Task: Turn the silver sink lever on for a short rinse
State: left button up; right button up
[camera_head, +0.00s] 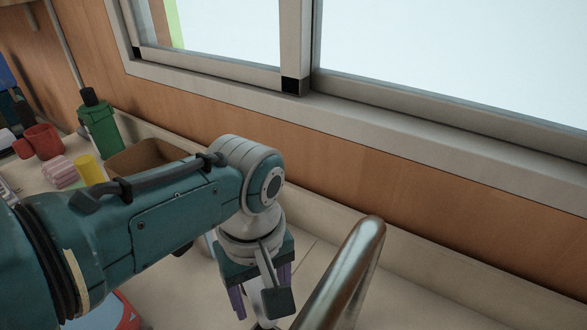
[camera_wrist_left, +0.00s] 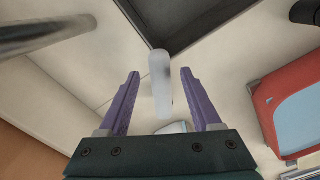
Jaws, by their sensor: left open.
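The silver sink lever (camera_wrist_left: 160,82) shows in the left wrist view as a short, pale upright bar near the sink's corner. My left gripper (camera_wrist_left: 160,75) is open, with one purple finger on each side of the lever and a visible gap to both. In the head view my left gripper (camera_head: 262,303) points down beside the silver faucet spout (camera_head: 345,275), to its left. The lever is mostly hidden there by the gripper. The spout also shows at the upper left of the left wrist view (camera_wrist_left: 45,36). My right gripper is not in view.
A dark sink basin (camera_wrist_left: 178,22) lies beyond the lever. A red-rimmed blue container (camera_wrist_left: 268,105) is at the right. A green bottle (camera_head: 100,128), red mug (camera_head: 42,140), pink item (camera_head: 60,171), yellow cup (camera_head: 90,169) and brown box (camera_head: 143,158) stand left. A windowed wall is behind.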

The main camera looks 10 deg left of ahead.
pick_arm(q)
notch_tip(320, 180, up, 9)
jog(key=p, duration=0.3)
jog(key=shift+p, duration=0.35)
jog(key=shift+f, duration=0.1)
